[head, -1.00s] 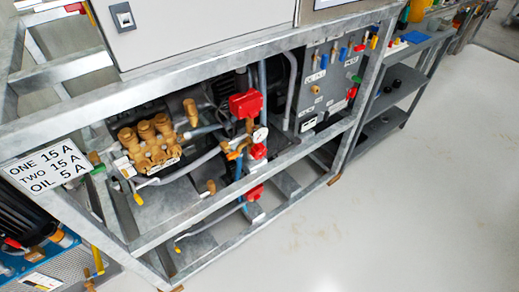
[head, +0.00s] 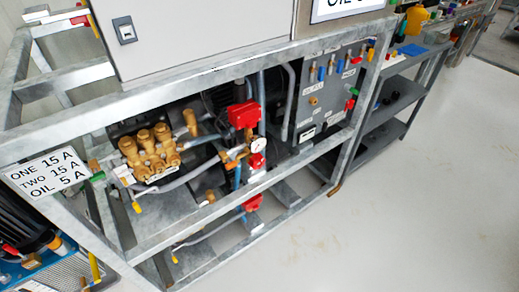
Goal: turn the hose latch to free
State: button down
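My gripper is not in view. I cannot tell which part is the hose latch; no latch is clear at this size. A brass triplex pump (head: 150,150) sits inside a galvanised steel frame (head: 205,82). To its right are a red block (head: 243,115), a round white-faced gauge (head: 258,145) and grey hoses. A small yellow handle (head: 136,207) hangs below the pump. Further right, a grey panel (head: 313,86) carries several blue, red, green and brass fittings.
A grey cabinet (head: 190,35) stands on top of the frame. A sign (head: 48,172) reading ONE 15 A, TWO 15 A, OIL 5 A is at the left. A shelf unit (head: 395,100) stands at the back right. The pale floor (head: 430,210) at the right is clear.

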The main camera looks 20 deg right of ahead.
aim_at(349, 103)
jog(key=i+l+z, duration=0.35)
jog(key=i+z, duration=0.35)
jog(key=i, duration=0.2)
